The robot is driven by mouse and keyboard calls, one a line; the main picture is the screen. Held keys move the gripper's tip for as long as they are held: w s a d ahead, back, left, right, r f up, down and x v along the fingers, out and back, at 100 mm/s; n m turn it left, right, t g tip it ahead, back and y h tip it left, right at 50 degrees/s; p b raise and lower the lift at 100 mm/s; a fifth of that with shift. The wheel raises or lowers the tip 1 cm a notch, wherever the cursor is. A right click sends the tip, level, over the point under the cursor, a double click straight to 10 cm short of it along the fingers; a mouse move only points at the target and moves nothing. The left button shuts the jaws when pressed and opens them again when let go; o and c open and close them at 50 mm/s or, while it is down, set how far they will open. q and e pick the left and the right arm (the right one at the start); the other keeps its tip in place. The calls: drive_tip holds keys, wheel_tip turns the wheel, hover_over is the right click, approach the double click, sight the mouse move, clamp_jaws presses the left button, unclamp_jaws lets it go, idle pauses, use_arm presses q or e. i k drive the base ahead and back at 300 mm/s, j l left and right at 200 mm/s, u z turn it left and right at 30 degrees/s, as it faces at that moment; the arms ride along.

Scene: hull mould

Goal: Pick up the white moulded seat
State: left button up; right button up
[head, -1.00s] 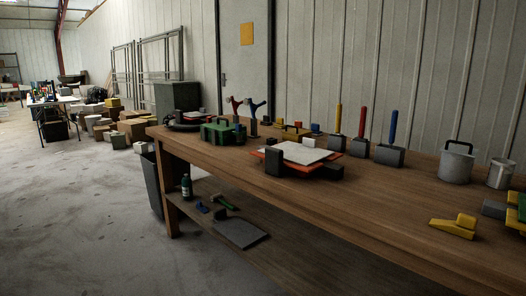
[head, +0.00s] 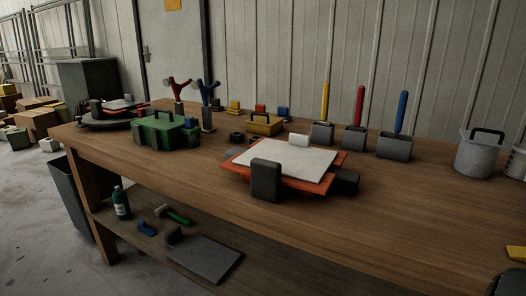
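No thing with a clear seat shape shows in the head view. The nearest match is a white flat slab (head: 285,163) on an orange-red plate (head: 262,180) on the long wooden bench. A small white block (head: 299,140) sits at the slab's back edge. A dark upright block (head: 266,181) stands at its front and hides part of the plate. Another dark block (head: 346,182) sits at its right.
The bench (head: 400,221) has bare wood in front of the slab. A green case (head: 165,132) stands left, grey holders (head: 394,146) with coloured handles behind right, and a grey bucket (head: 478,155) far right. A bottle (head: 121,203) and a grey panel (head: 204,259) are on the lower shelf.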

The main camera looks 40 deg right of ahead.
sight(299, 160)
drive_tip(key=i+z, duration=0.15)
drive_tip(key=z, duration=0.25)
drive_tip(key=i+j+z, duration=0.15)
drive_tip(key=z, duration=0.2)
drive_tip(key=i+j+z, duration=0.1)
drive_tip(key=z, duration=0.3)
drive_tip(key=i+j+z, duration=0.15)
drive_tip(key=z, duration=0.2)
